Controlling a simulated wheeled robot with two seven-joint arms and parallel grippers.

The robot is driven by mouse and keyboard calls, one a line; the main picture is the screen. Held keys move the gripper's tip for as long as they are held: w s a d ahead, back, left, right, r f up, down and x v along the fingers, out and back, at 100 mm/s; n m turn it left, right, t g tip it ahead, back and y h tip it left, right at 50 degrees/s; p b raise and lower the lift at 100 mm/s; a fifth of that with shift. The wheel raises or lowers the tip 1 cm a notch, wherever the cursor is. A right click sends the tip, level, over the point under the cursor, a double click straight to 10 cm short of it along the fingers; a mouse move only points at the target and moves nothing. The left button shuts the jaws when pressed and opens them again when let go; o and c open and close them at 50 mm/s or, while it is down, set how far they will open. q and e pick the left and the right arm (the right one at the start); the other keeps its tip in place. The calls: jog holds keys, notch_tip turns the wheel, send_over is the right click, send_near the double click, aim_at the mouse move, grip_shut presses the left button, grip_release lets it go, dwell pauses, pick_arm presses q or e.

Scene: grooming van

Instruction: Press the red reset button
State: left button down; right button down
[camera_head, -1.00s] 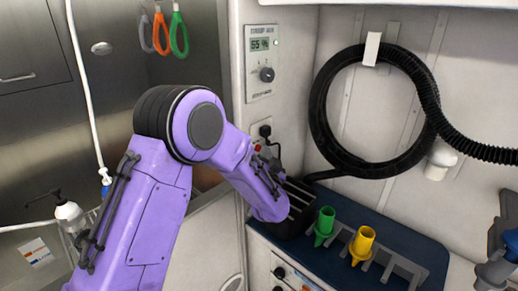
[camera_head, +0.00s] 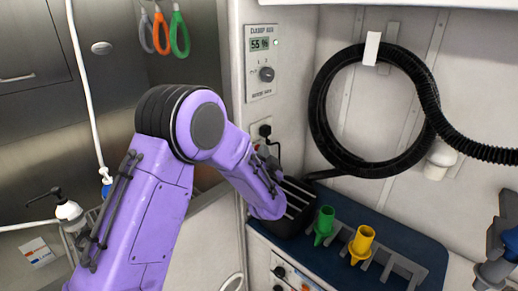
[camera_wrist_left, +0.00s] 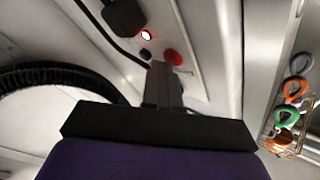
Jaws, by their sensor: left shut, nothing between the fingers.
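The red button (camera_wrist_left: 173,57) is a round red disc on the pale wall panel in the left wrist view. My left gripper (camera_wrist_left: 161,68) is shut and empty. Its dark fingertips lie just beside and below the button in that view; I cannot tell whether they touch it. A red-ringed light (camera_wrist_left: 146,36) and a small black knob (camera_wrist_left: 145,54) are close by. In the head view my purple left arm reaches to the wall corner, and its forearm hides most of the gripper's end. My right gripper is not in view.
A black plug (camera_head: 265,130) with a cable sits below the control panel (camera_head: 262,62). A black slotted box (camera_head: 292,212), a green nozzle (camera_head: 324,222) and a yellow nozzle (camera_head: 362,241) stand on the blue counter. A coiled black hose (camera_head: 325,120) hangs on the wall.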

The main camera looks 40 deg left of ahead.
pick_arm(q)
jog(key=shift+a, duration=0.15)
dwell(0.4)
jog(key=shift+d, duration=0.9)
jog(key=shift+s+d+p, duration=0.15)
jog(key=shift+d+p, duration=0.2)
jog(key=shift+d, duration=0.9)
jog(key=shift+s+d+p, duration=0.1)
jog(key=shift+d+p, duration=0.2)
jog(key=shift+d, duration=0.9)
